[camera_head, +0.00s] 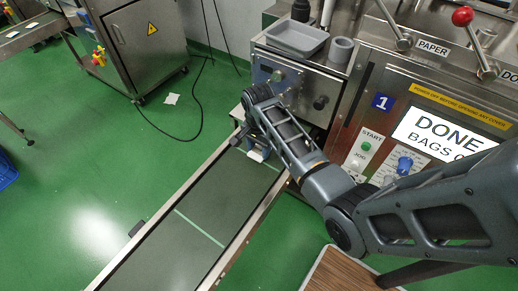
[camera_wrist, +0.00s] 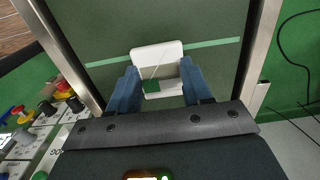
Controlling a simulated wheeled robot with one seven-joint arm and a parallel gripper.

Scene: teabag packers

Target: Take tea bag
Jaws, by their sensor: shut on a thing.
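A white tea bag (camera_wrist: 157,58) with a green tag (camera_wrist: 158,107) is between the two blue fingers of my gripper (camera_wrist: 154,88) in the wrist view. The fingers are shut on it, over the dark green conveyor belt (camera_wrist: 205,75). How far the bag is above the belt, I cannot tell. In the head view my gripper (camera_head: 256,152) is at the upper end of the conveyor (camera_head: 195,235), beside the packing machine, and the tea bag shows only as a small pale patch there.
The packing machine (camera_head: 383,130) stands at the right, its display reading DONE. A grey tray (camera_head: 298,39) and a round grey cup (camera_head: 341,49) sit on its ledge. A white piece (camera_head: 171,99) and a black cable lie on the green floor. A wooden surface (camera_head: 340,272) is at the bottom.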

